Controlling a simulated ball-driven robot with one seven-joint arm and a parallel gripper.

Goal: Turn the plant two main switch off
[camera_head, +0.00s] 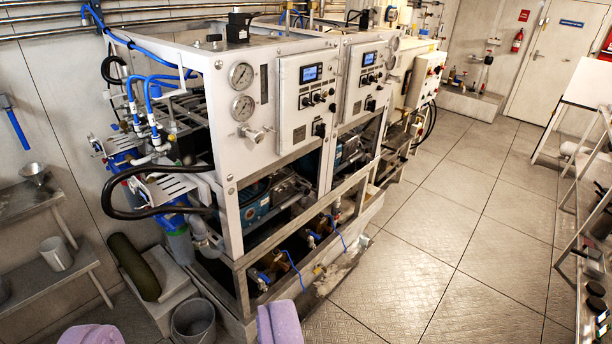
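Two white control panels are on the front of the white plant frame, a nearer left one (298,118) and a right one (357,92). Each has a lit blue display and several small knobs. A larger black switch (319,130) is low on the left panel, and a similar black switch (370,104) is low on the right panel. I cannot read labels saying which plant is two, nor the switch positions. My gripper (184,330) shows as two lilac fingers at the bottom edge, wide apart, with nothing held. It is well short of the panels.
Two gauges (242,90) and a small valve (257,135) sit left of the panels. Shelving (590,180) lines the right. The tiled floor (450,220) between is clear.

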